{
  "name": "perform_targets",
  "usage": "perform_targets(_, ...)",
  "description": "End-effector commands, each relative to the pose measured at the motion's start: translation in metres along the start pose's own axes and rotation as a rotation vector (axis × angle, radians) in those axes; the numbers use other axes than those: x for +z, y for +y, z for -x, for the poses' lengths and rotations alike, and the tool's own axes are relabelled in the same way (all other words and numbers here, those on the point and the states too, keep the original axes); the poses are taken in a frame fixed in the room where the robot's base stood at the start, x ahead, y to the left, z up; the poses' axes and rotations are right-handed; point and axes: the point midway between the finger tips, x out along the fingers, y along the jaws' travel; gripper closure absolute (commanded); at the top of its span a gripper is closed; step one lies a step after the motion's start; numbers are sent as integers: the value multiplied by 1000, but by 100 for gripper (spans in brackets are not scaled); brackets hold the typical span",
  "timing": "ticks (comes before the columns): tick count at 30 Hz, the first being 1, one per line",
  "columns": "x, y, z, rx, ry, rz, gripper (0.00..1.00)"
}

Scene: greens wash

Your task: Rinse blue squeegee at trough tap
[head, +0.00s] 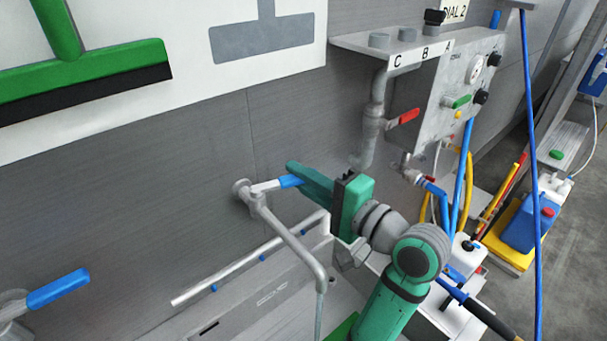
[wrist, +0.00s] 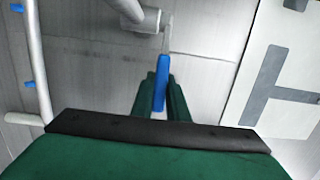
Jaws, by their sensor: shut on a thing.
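The trough tap (head: 285,232) comes out of the grey wall and its spout bends down over the trough (head: 225,325). A thin grey column (head: 319,318), which looks like running water, hangs below the spout. My green gripper (head: 292,181) is shut on the tap's blue lever (head: 287,182). In the wrist view the lever (wrist: 161,92) stands between the two green fingers of my gripper (wrist: 161,84). I cannot make out a blue squeegee for certain in either view. A grey squeegee-shaped outline (head: 262,38) on the white wall board is empty.
A green squeegee (head: 85,75) is on the board at the upper left. Another blue lever (head: 58,288) is at the lower left. Right of my arm are a pipe with a red lever (head: 404,117), a dial panel (head: 462,90), hoses and a blue jug (head: 527,222).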

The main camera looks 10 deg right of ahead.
Motion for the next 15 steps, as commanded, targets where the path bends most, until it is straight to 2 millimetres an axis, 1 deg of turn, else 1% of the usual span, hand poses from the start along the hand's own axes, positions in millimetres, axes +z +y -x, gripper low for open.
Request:
perform_targets(1, 4, 2, -2, 5, -12, 0, 100)
perform_targets(6, 5, 2, -2, 6, -14, 1, 100)
perform_targets(7, 5, 2, -2, 6, -14, 1, 84)
perform_targets(8, 5, 2, -2, 5, -14, 1, 77)
perform_targets(9, 4, 2, -2, 5, -13, 1, 67)
perform_targets(15, 3, 1, -1, 3, -8, 1, 67)
